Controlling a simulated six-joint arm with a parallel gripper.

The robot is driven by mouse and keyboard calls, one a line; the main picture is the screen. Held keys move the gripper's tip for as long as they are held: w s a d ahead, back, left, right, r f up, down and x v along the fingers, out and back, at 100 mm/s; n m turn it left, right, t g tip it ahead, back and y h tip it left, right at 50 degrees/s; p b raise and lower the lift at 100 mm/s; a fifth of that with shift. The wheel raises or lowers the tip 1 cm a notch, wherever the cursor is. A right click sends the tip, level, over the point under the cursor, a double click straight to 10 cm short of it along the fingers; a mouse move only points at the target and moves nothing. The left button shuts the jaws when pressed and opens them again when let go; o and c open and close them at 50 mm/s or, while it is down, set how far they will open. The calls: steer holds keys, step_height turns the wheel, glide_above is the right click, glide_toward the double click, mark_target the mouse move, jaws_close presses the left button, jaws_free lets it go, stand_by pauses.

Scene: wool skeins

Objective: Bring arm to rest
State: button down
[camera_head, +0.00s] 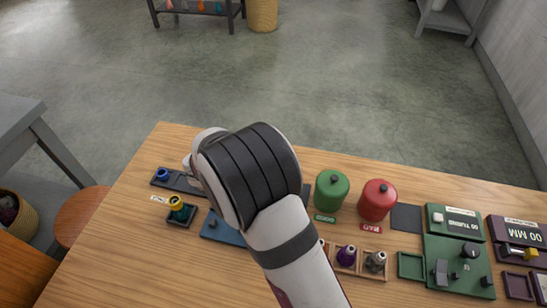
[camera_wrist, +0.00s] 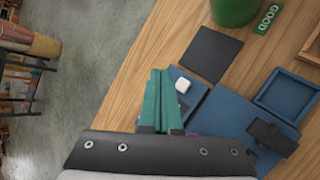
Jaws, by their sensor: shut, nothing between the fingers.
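My gripper (camera_wrist: 160,78) shows in the wrist view as two green fingers pressed together, with nothing between them. It is above the table beside a blue device (camera_wrist: 222,112) with a white button (camera_wrist: 183,85). I cannot tell its exact height. In the head view my bent arm stands over the left-middle of the wooden table (camera_head: 130,225) and hides the gripper. Part of the blue device (camera_head: 220,229) shows beside my arm there.
A green canister (camera_head: 332,190) and a red canister (camera_head: 377,200) stand right of my arm. A wooden rack (camera_head: 345,271) holds spools in front. Green (camera_head: 455,272) and purple (camera_head: 517,238) devices fill the right side. A dark pad (camera_wrist: 210,53) lies by the blue device. The table's front left is clear.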

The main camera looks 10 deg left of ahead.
steer(key=s+d+r+m+g, duration=0.2)
steer(key=s+d+r+m, duration=0.1)
steer(key=d+m, duration=0.3)
steer(key=s+d+r+m+g+h, duration=0.1)
steer(key=s+d+r+m+g, duration=0.2)
steer(key=d, duration=0.5)
steer(key=s+d+r+m+g, duration=0.1)
steer(key=s+d+r+m, duration=0.3)
steer(key=d+m, duration=0.15)
steer(key=s+r+m+g+y, duration=0.1)
steer(key=s+m+y, duration=0.2)
steer(key=s+m, duration=0.3)
steer(key=s+d+r+m+g+y, duration=0.1)
steer(key=s+m+y, duration=0.2)
steer(key=s+m, duration=0.4)
steer(key=s, duration=0.7)
steer(key=shift+d+g+y, duration=0.25)
steer(key=shift+g+y, duration=0.05)
steer(key=shift+s, duration=0.1)
